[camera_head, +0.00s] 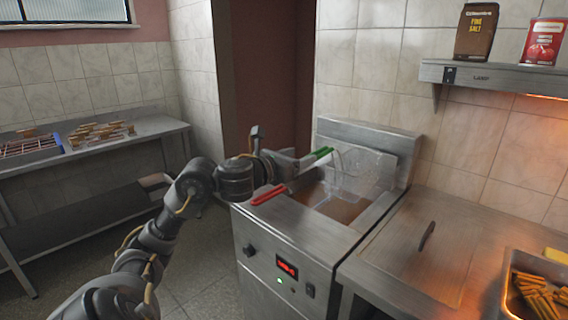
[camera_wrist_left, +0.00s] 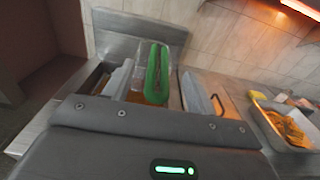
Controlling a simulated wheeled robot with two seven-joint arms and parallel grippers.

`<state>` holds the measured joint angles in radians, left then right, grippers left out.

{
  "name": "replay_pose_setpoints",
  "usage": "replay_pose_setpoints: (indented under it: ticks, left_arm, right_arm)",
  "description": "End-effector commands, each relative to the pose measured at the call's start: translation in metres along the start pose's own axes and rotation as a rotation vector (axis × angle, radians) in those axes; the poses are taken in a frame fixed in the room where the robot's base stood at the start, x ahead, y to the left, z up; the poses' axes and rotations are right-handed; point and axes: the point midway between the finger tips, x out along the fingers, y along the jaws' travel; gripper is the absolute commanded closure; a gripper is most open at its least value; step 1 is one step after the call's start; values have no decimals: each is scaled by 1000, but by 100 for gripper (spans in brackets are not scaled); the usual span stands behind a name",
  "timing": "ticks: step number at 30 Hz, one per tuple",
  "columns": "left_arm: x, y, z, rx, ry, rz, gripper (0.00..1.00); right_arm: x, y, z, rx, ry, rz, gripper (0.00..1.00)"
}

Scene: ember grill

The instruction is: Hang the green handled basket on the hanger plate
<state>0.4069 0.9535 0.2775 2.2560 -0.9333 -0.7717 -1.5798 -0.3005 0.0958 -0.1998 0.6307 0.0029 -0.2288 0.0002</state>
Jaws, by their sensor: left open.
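The green handle (camera_head: 322,151) belongs to a pale wire basket (camera_head: 358,172), which stands high at the back of the fryer against the steel hanger plate (camera_head: 402,145). I cannot tell whether it is hooked on the plate. My left gripper (camera_head: 304,160) is open at the green handle. In the left wrist view the green handle (camera_wrist_left: 153,84) lies between the two spread fingers of the left gripper (camera_wrist_left: 157,78), with gaps at both sides. The hanger plate also shows there (camera_wrist_left: 115,35). My right gripper is not in view.
A red handle (camera_head: 268,194) sticks out over the fryer's front, below my left gripper. The fryer (camera_head: 290,235) adjoins a steel counter (camera_head: 405,255) with a tray of fries (camera_head: 510,265) at right. A shelf (camera_head: 500,77) hangs above; a side table (camera_head: 150,128) stands left.

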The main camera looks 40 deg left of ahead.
Motion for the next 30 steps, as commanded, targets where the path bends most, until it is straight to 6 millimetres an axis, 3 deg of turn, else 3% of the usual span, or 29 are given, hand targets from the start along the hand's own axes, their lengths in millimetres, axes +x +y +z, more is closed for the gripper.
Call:
replay_pose_setpoints:
  ticks: [6,12,26,30]
  left_arm:
    - [-43,0,-2,8,2,0,43]
    - [-60,0,-1,2,1,0,43]
    - [-63,0,-1,-3,1,-1,43]
    - [-58,-6,-28,-143,25,5,43]
  right_arm:
    - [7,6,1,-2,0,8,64]
    - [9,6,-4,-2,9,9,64]
    - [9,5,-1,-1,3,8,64]
    - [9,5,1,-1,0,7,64]
